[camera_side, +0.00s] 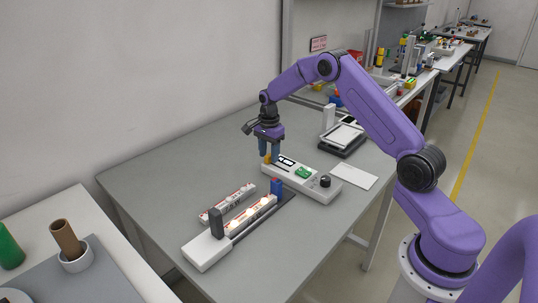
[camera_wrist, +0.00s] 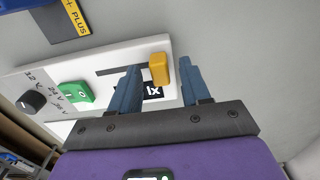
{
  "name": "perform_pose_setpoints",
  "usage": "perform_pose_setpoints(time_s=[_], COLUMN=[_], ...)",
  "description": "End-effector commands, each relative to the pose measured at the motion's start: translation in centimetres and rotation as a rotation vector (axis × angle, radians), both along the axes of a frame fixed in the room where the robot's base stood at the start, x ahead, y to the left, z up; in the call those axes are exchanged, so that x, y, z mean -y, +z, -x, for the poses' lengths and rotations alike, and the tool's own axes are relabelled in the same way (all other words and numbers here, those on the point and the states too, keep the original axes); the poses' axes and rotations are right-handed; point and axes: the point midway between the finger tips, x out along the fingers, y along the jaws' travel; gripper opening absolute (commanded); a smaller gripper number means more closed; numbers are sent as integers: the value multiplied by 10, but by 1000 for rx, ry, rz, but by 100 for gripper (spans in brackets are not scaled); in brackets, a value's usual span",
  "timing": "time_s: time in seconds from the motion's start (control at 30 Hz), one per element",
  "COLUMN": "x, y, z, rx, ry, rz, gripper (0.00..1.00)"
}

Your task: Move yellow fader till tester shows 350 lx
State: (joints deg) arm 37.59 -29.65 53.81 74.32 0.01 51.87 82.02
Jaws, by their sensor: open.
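The yellow fader (camera_wrist: 160,68) stands at the end of a dark slot on the white control box (camera_wrist: 112,62). It also shows in the side view (camera_side: 267,160) at the box's left end. My gripper (camera_wrist: 160,70) is open, with one blue finger on each side of the fader. A gap shows on both sides of the fader in the wrist view. The tester's display (camera_side: 286,161) is a dark window on the box. In the wrist view only "lx" is readable; my left finger hides the rest, so the number cannot be read.
The box carries a green switch (camera_side: 303,172) and a black knob (camera_side: 325,181). In front lie two white strips (camera_side: 250,214), a dark upright block (camera_side: 216,224) and a blue block (camera_side: 277,188). A white card (camera_side: 354,176) lies right of the box.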

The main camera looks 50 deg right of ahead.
Motion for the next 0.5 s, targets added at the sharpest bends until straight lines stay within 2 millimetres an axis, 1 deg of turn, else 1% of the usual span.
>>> perform_pose_setpoints(time_s=[0.03,0.13,0.4,0.43,0.47,0.5], x=[0,0,0,0,0,0], y=[-4,-8,-9,-9,-9,-9], z=[0,0,0,0,0,0], rx=[-1,0,0,0,0,0], ry=[0,-1,-1,-1,-1,-1], rz=[0,0,0,0,0,0], gripper=[47,47,47,44,34,21])
